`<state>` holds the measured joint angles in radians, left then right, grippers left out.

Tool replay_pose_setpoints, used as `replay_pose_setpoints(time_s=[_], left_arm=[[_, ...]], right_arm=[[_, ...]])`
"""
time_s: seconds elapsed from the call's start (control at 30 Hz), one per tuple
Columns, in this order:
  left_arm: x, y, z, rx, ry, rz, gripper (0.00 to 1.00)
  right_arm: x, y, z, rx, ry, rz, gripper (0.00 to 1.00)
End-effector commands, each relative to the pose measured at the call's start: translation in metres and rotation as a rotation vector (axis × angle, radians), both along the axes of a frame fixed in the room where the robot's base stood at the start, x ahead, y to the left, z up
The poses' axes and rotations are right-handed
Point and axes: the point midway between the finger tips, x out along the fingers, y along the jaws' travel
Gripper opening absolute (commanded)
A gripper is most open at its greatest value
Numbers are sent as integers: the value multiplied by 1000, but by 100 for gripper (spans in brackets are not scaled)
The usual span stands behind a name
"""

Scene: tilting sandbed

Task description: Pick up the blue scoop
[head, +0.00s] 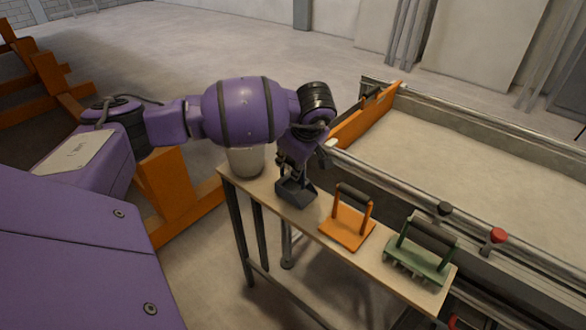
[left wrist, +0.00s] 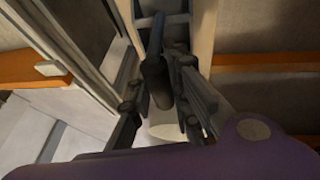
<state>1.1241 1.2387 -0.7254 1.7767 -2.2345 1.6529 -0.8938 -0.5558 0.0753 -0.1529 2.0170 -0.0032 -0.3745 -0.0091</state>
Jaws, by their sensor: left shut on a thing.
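The blue scoop (head: 296,193), dark slate blue with an open pan, is at the far left part of the narrow wooden bench. My left gripper (head: 296,160) is right above the pan, pointing down and shut on the scoop's handle. In the left wrist view the dark handle (left wrist: 157,80) runs between the two fingers of my left gripper (left wrist: 160,112). Part of the scoop's blue pan (left wrist: 176,32) shows beyond it. I cannot tell whether the scoop touches the bench top. My right gripper is not in view.
On the bench (head: 308,218) stand an orange tool (head: 347,236) with a dark handle and a green toothed tool (head: 421,256). A pale bucket (head: 245,163) is close to my left arm. The sandbed (head: 470,160), with an orange end board (head: 362,118), lies beyond the bench.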

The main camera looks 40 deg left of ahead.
Motion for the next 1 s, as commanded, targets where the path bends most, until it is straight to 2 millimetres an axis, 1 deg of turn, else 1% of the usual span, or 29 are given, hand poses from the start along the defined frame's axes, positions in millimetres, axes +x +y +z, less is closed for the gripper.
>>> replay_pose_setpoints(time_s=[0.07,0.13,0.27,0.4,0.5,0.6,0.7,0.83,1.0], left_arm=[[2,0,12,1,-6,-1,0],[-1,-2,23,1,-3,-2,0],[-20,-16,51,1,-5,-5,0],[-43,-33,84,2,-6,-6,0],[-65,-49,92,1,-4,-7,0],[-82,-62,101,1,-3,-6,0],[-96,-72,109,1,-3,-6,0],[-106,-80,115,0,-2,-2,0],[-112,-84,119,0,-3,-1,0]], right_arm=[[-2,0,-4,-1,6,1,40],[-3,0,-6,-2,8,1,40],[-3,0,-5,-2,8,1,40],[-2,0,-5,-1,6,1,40],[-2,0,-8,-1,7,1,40],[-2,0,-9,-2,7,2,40],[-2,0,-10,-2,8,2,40],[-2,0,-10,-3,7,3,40],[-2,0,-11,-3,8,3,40]])
